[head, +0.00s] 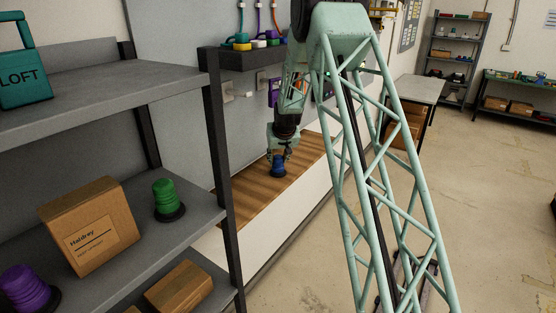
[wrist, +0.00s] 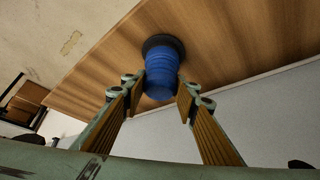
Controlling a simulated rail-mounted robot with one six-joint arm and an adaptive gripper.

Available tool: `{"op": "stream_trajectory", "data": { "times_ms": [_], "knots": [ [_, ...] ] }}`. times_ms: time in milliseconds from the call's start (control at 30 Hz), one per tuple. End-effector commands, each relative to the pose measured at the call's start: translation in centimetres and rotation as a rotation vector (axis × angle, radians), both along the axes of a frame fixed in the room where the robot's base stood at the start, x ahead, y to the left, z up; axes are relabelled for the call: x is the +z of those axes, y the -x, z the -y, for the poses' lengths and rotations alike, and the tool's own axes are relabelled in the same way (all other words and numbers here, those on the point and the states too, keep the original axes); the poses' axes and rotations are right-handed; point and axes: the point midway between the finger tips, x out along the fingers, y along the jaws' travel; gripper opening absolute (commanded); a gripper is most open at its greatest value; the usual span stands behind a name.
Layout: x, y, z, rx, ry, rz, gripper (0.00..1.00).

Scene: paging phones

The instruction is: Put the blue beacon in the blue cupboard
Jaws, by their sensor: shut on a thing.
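The blue beacon (head: 278,167) is a ribbed blue body on a dark round base. It is over the wooden counter top (head: 248,195); I cannot tell whether its base touches the wood. My gripper (head: 280,152) is above it, pointing down, with its fingers shut on the beacon's upper part. In the wrist view the beacon (wrist: 160,74) shows between the tips of the two ribbed finger pads (wrist: 162,92). I cannot make out a blue cupboard in either view.
A grey shelf unit (head: 215,150) stands at the left, holding a green beacon (head: 165,197), a purple beacon (head: 27,290), cardboard boxes (head: 92,224) and a teal case (head: 22,75). A wall ledge (head: 250,59) with coloured items is above the counter.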

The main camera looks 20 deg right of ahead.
Motion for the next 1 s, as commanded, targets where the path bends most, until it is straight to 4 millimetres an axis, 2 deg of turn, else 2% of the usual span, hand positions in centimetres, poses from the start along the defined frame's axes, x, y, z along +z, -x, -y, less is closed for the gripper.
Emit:
{"op": "stream_trajectory", "data": {
  "times_ms": [67, 100, 233, 733, 1000],
  "knots": [
    [-0.2, 0.0, 0.0, 0.0, 0.0, 0.001, 0.02],
    [-0.2, 0.0, 0.0, 0.0, 0.0, 0.0, 0.3],
    [-0.2, 0.0, 0.0, 0.0, 0.0, 0.0, 0.41],
    [0.1, 0.0, 0.0, 0.0, 0.0, 0.0, 0.41],
    [1.6, 0.8, -0.2, 0.0, 0.0, 0.001, 0.41]
  ]
}}
